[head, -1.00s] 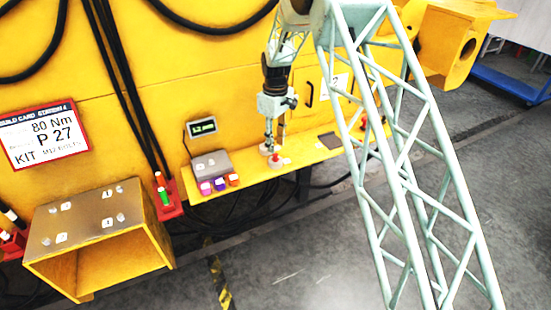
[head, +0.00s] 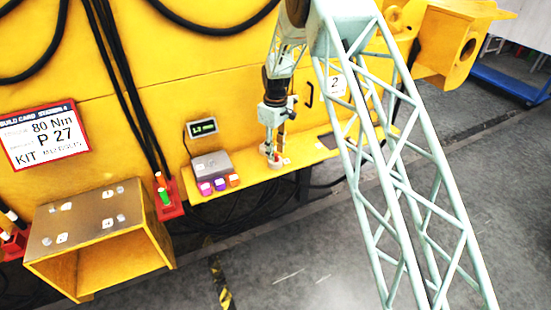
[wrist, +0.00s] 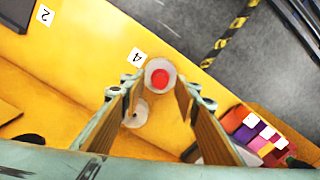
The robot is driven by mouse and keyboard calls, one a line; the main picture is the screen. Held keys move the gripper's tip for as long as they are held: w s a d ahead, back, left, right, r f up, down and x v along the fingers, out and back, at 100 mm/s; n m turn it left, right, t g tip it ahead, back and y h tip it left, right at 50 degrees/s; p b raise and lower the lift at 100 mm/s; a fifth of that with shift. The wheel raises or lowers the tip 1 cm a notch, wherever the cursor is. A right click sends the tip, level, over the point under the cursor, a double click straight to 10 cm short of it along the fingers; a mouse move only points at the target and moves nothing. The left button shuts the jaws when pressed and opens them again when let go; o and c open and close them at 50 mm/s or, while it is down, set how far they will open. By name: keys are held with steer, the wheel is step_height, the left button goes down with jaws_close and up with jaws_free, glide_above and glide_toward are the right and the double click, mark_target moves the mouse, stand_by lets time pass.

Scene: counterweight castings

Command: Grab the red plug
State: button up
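The red plug (wrist: 160,79) shows in the wrist view as a red round top on a pale round base, on the yellow shelf (wrist: 75,70). My gripper (wrist: 158,84) is open, with one finger on each side of the plug near the fingertips. I cannot tell whether either finger touches it. In the head view my gripper (head: 273,152) points down over the shelf, and its fingers mostly hide the plug.
A second pale round piece (wrist: 136,112) lies close to the plug, partly behind a finger. A grey box (head: 211,165) with coloured blocks (head: 219,184) in front stands left of my gripper. The shelf's front edge is near the plug.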

steer(key=shift+f, duration=1.05)
steer(key=c, duration=0.7)
